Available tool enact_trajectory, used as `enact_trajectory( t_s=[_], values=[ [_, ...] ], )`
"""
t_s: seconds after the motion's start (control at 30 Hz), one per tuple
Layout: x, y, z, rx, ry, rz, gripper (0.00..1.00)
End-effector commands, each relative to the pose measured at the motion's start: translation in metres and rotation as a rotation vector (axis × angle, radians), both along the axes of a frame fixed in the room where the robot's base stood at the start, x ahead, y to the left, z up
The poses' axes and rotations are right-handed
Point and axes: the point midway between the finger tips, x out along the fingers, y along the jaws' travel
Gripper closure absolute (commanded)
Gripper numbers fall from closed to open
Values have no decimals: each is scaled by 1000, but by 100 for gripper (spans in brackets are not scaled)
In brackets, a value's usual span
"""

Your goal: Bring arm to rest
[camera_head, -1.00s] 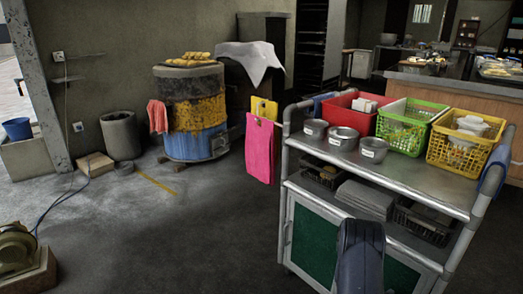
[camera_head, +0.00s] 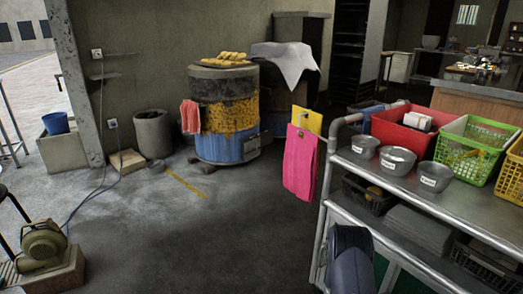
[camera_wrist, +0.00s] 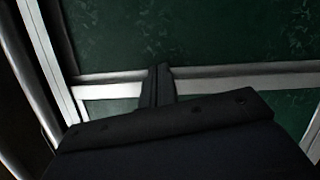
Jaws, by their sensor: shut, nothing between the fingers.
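My gripper (camera_wrist: 159,72) shows in the wrist view as dark fingers close together, with nothing held. It faces a green panel (camera_wrist: 190,30) with pale metal framing; I cannot tell the exact gap to it. In the head view only a dark part of my arm shows at the bottom, in front of the metal trolley (camera_head: 345,165). My gripper is not visible in the head view.
The trolley carries a red crate (camera_head: 405,138), a green basket (camera_head: 455,155) and metal bowls (camera_head: 397,161). A barrel oven (camera_head: 225,110) with bread on top stands against the wall. A blower (camera_head: 42,243) sits at lower left. The middle floor is clear.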

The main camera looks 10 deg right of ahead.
Motion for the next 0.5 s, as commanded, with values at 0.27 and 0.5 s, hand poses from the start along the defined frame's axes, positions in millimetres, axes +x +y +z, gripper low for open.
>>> enact_trajectory(
  t_s=[0.27, 0.5],
  values=[
    [14, 35, -4, 1, 3, 3, 100],
    [8, 53, -6, 0, 0, 1, 100]
  ],
)
